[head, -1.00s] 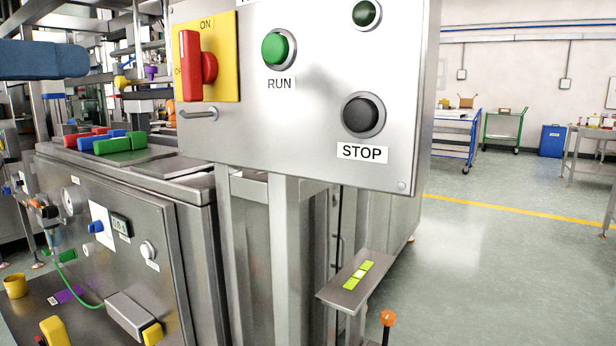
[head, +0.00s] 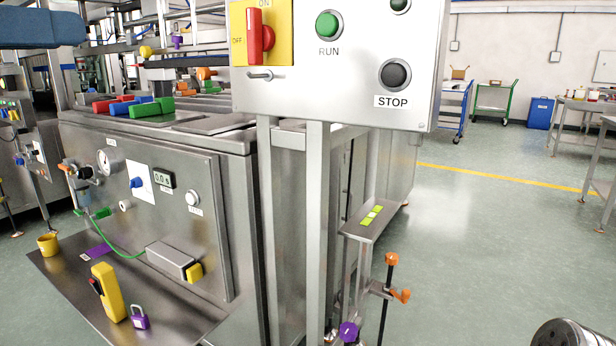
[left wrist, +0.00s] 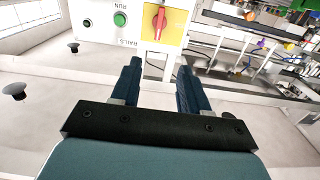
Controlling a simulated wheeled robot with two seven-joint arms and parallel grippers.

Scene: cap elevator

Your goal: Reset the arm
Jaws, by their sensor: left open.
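My left gripper shows in the head view as a blue finger (head: 40,30) at the upper left edge, left of the control panel and apart from it. In the left wrist view my left gripper (left wrist: 159,68) has two dark blue fingers spread apart with nothing between them. The steel control panel (head: 310,90) carries a red rotary switch (head: 255,40) on a yellow plate, its handle upright towards ON. A green RUN button (head: 327,25) and a dark STOP button (head: 395,74) are to its right. The panel appears upside down in the left wrist view.
A steel machine cabinet (head: 235,200) stands below and left of the panel. A lower shelf (head: 65,275) holds a yellow device (head: 107,292), a purple padlock (head: 139,317) and a yellow cup (head: 48,244). A small stand (head: 365,225) is below the panel. The floor at right is open.

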